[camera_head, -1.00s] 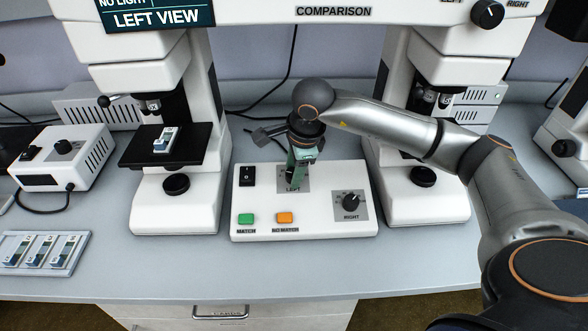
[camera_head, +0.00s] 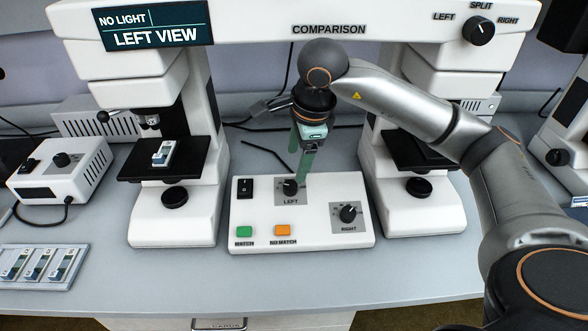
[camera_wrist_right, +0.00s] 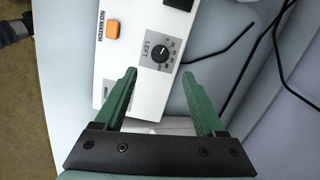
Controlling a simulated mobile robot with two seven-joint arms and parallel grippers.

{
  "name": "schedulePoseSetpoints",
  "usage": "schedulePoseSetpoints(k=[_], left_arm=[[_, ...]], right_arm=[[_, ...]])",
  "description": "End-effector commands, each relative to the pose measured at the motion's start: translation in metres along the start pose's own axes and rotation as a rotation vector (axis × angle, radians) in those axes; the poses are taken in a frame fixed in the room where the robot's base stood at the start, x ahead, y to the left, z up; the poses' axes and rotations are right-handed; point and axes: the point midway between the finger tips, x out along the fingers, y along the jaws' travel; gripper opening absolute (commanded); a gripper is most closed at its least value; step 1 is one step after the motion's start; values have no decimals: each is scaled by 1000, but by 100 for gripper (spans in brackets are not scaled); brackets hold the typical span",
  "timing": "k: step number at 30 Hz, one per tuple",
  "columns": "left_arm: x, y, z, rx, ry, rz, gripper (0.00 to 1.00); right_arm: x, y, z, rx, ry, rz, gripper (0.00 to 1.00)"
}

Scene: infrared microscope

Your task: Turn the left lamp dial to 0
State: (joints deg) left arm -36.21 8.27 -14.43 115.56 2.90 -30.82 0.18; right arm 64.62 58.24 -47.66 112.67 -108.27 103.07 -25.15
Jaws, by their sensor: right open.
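The left lamp dial (camera_head: 290,187) is a black knob on a grey plate marked LEFT, on the white control box (camera_head: 310,222). In the right wrist view the dial (camera_wrist_right: 159,53) shows a white pointer line and small scale marks too small to read. My right gripper (camera_head: 301,172) is above the box by the dial. Its green fingers are open and empty, and they also show in the wrist view (camera_wrist_right: 162,84), with the dial beyond their tips and apart from them. My left gripper is not in view.
The box also carries the right dial (camera_head: 348,213), a black switch (camera_head: 245,188), a green button (camera_head: 244,232) and an orange button (camera_head: 283,231). Microscope stands flank it. A screen (camera_head: 153,27) above reads NO LIGHT, LEFT VIEW. The counter in front is clear.

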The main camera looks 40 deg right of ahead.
Motion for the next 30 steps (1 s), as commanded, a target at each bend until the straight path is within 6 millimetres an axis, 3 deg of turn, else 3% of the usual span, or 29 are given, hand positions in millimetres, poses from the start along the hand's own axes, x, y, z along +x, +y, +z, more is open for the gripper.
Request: schedulePoseSetpoints(k=[3,7,30], left_arm=[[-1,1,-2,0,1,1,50],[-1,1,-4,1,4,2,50],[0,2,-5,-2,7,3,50]], right_arm=[[-18,-1,0,0,-1,-2,72],[-27,0,0,0,0,-1,72],[-28,0,0,0,0,0,72]])
